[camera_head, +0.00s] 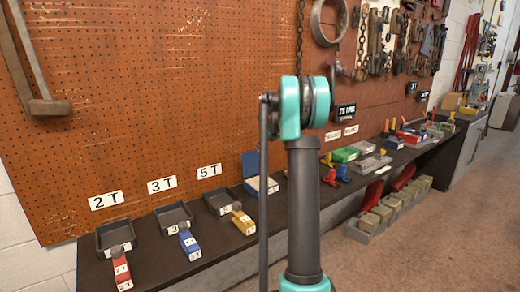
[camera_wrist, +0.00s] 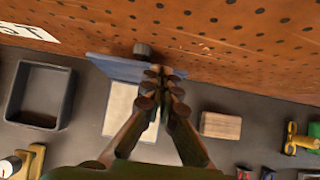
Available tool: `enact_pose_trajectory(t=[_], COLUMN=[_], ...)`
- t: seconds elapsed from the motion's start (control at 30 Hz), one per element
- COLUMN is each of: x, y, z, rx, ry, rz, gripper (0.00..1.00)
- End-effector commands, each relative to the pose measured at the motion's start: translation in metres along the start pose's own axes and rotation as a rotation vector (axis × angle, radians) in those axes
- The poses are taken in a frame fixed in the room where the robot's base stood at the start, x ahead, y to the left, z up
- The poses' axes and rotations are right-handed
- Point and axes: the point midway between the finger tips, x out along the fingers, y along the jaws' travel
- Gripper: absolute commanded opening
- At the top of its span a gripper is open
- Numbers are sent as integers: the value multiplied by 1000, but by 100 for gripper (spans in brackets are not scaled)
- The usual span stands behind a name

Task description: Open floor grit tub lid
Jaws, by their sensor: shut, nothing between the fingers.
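A small blue tub with pale contents or a pale inner face (camera_wrist: 125,108) stands on the bench against the pegboard. Its blue lid (camera_wrist: 112,66) is raised on the pegboard side, with a dark round knob (camera_wrist: 142,48) at its upper edge. In the head view the raised blue lid (camera_head: 249,163) stands behind the tub (camera_head: 262,186), partly hidden by my arm. My gripper (camera_wrist: 162,78) is shut and empty, its tips in front of the lid's right part; contact cannot be told. My gripper is hidden in the head view.
Dark open trays (camera_head: 174,217) stand left of the tub, with red, blue and yellow tagged pieces in front. A wooden block (camera_wrist: 220,126) and a yellow fitting (camera_wrist: 300,140) lie to the right. The pegboard (camera_head: 150,90) rises close behind.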

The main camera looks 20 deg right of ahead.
Motion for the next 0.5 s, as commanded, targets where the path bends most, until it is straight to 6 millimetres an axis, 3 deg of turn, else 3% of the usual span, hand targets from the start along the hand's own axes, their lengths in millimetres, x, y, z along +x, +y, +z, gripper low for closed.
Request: enact_pose_trajectory(t=[0.5], x=[-95], y=[0], z=[0], rx=[2], ry=[0], rz=[-1], gripper=[0])
